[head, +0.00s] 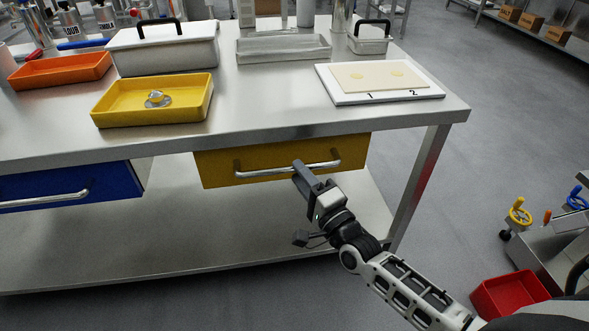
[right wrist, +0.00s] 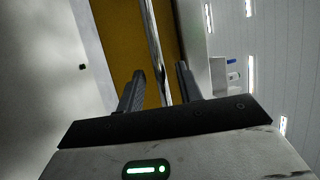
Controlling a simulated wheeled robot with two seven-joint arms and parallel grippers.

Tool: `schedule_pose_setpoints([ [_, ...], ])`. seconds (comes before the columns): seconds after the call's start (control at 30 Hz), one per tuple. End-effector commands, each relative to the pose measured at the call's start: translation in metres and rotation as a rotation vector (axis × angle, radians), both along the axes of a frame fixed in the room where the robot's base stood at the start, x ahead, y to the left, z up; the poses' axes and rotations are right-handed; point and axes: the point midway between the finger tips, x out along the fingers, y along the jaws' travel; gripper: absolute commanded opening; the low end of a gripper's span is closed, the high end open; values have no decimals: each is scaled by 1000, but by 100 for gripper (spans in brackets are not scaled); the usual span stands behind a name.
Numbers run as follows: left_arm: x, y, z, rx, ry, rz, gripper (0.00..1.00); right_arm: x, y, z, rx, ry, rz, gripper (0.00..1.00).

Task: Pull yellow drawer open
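The yellow drawer (head: 222,168) is under the front edge of the steel table; its front shows no clear gap from the table edge. A silver bar handle (head: 262,172) runs across its front, and it also shows in the right wrist view (right wrist: 153,40). My right gripper (head: 299,167) is at the right part of this handle. In the right wrist view the two fingers (right wrist: 160,82) stand apart on either side of the bar, with visible space beside it. My left gripper is not in view.
A blue drawer (head: 60,190) is left of the yellow one. On the table (head: 270,110) stand a yellow tray (head: 150,115), an orange tray (head: 60,72), a lidded box (head: 165,52) and a white board (head: 420,92). A red bin (head: 510,298) is at lower right.

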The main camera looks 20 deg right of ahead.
Motion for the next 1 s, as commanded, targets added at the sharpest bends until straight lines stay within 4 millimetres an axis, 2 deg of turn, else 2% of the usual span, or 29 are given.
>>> schedule_pose_setpoints([
  [0.1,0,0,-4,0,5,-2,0,17,3,3,1,-2,0,36],
  [0.2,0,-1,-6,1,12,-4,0,24,4,4,0,0,0,36],
  [0.57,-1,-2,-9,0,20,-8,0,29,4,5,0,1,1,36],
  [0.7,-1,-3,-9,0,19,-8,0,28,4,5,0,1,1,0],
  [1.0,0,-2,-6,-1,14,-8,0,26,9,5,1,2,6,0],
])
